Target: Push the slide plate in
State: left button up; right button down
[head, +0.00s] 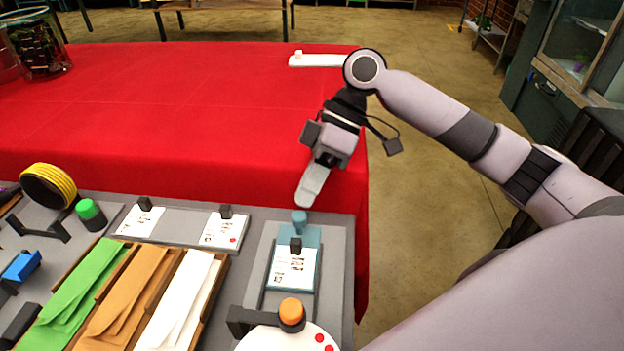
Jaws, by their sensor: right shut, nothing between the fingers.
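The slide plate (309,283) is teal and lies in a grey track at the right end of the grey station board. A white card with a black clip sits on it. A teal knob (299,218) stands at its far end. My right gripper (304,197) is shut and empty, pointing down just behind the knob in the picture. A small gap seems to show between fingertips and knob, but I cannot tell if they touch. My left gripper is not in view.
A white disc with red dots (291,342) and an orange-topped post (292,311) stand in front of the plate. Green, orange and white paper sheets (180,305) lie in wooden holders to the left. The red-covered table (190,100) behind is mostly clear.

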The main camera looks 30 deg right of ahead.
jog(key=shift+s+a+r+p, duration=0.1)
jog(key=shift+s+a+p, duration=0.2)
jog(key=shift+p, duration=0.1)
jog(key=s+a+p, duration=0.1)
jog(key=s, duration=0.1)
jog(key=s+a+p, duration=0.1)
jog(key=p, duration=0.1)
jog(key=s+a+p, duration=0.1)
jog(key=s+a, duration=0.1)
jog(key=shift+s, duration=0.3)
jog(key=shift+s+a+p, duration=0.35)
jog(key=shift+s+p, duration=0.05)
jog(key=shift+s, duration=0.05)
jog(key=v, duration=0.7)
